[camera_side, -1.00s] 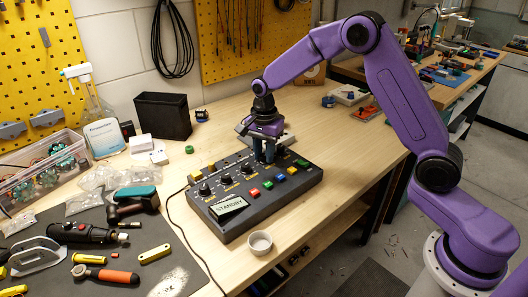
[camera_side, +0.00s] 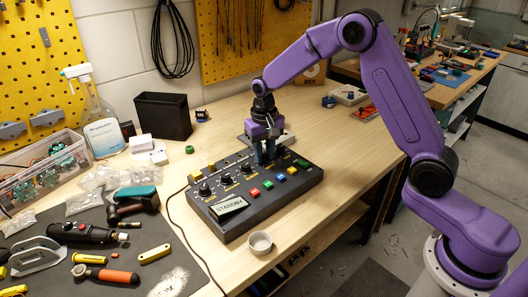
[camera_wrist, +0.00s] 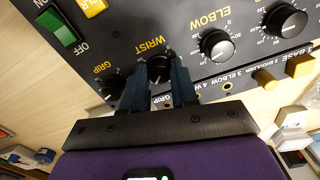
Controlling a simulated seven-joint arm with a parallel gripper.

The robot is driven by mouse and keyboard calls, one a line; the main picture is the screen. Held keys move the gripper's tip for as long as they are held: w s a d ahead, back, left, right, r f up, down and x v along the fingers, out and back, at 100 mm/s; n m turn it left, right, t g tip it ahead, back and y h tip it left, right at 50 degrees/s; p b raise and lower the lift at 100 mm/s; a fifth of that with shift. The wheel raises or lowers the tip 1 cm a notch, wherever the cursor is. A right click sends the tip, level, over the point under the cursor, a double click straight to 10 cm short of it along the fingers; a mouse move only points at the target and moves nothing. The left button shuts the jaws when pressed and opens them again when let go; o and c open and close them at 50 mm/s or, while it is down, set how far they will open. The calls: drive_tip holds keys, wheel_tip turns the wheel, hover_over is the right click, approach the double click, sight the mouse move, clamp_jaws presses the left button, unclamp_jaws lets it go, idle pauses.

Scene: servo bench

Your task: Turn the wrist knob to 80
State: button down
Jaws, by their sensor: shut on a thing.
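The wrist knob (camera_wrist: 158,73) is a black knob on the dark control box (camera_side: 290,190), under the yellow label WRIST in the upside-down wrist view. My gripper (camera_wrist: 157,78) points down at the box with its two blue-grey fingers on either side of this knob, shut on it. In the side view my gripper (camera_side: 264,158) stands over the box's back right part and hides the knob. The knob's pointer and the scale numbers around it are too small and covered to read.
The grip knob (camera_wrist: 111,87) and elbow knob (camera_wrist: 216,45) flank the held one closely. A green switch (camera_wrist: 59,29) is beyond the grip knob. The box's display (camera_side: 229,205) reads STANDBY. A small round dish (camera_side: 260,243) stands in front of the box.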

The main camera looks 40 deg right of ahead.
sight(264, 156)
drive_tip(key=n, duration=0.6)
drive_tip(key=shift+n, duration=0.3)
drive_tip(key=n, duration=0.5)
drive_tip(key=shift+r+n, duration=0.1)
drive_tip(key=shift+n, duration=0.2)
drive_tip(key=c, duration=0.9)
unclamp_jaws()
drive_tip(key=shift+o, duration=0.2)
wheel_tip(264, 156, up, 17)
drive_tip(key=shift+r, duration=0.2)
